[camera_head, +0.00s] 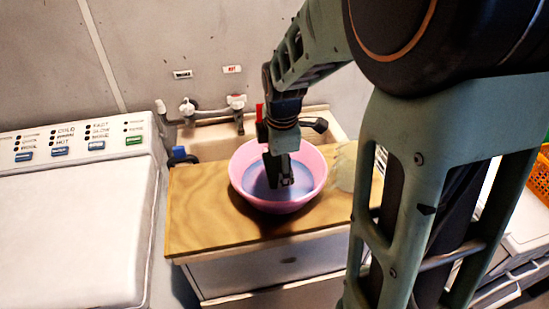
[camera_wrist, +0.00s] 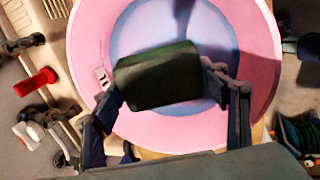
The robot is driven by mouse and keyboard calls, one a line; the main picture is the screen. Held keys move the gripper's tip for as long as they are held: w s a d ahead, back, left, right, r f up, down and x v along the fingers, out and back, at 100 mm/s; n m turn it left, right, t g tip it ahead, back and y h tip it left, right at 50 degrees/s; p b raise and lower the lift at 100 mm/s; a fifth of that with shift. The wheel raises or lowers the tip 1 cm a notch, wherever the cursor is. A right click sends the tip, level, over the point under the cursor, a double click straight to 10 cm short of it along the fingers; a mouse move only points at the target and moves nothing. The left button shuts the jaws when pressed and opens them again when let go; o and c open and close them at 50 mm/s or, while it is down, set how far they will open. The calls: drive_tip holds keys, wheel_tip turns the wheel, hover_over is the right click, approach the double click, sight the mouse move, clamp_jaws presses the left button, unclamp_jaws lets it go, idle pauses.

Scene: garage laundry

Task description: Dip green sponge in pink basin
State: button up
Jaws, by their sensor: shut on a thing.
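The pink basin (camera_head: 308,189) stands on a wooden board and holds bluish liquid. In the wrist view the basin (camera_wrist: 95,30) fills much of the picture, with its blue middle behind the sponge. The dark green sponge (camera_wrist: 158,76) is between the two fingers of my gripper (camera_wrist: 165,90), which is shut on it. In the head view my gripper (camera_head: 284,182) points down over the middle of the basin. The sponge is hard to make out there. I cannot tell whether it touches the liquid.
The wooden board (camera_head: 200,215) lies across a sink with taps (camera_head: 236,103) behind. A white washing machine (camera_head: 75,230) stands at left. A pale object (camera_head: 343,165) is right of the basin, partly behind my arm. An orange basket (camera_head: 518,172) is at far right.

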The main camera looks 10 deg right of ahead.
sight(278, 165)
wheel_tip(278, 165, up, 10)
drive_tip(key=p, duration=0.6)
drive_tip(key=shift+f, duration=0.15)
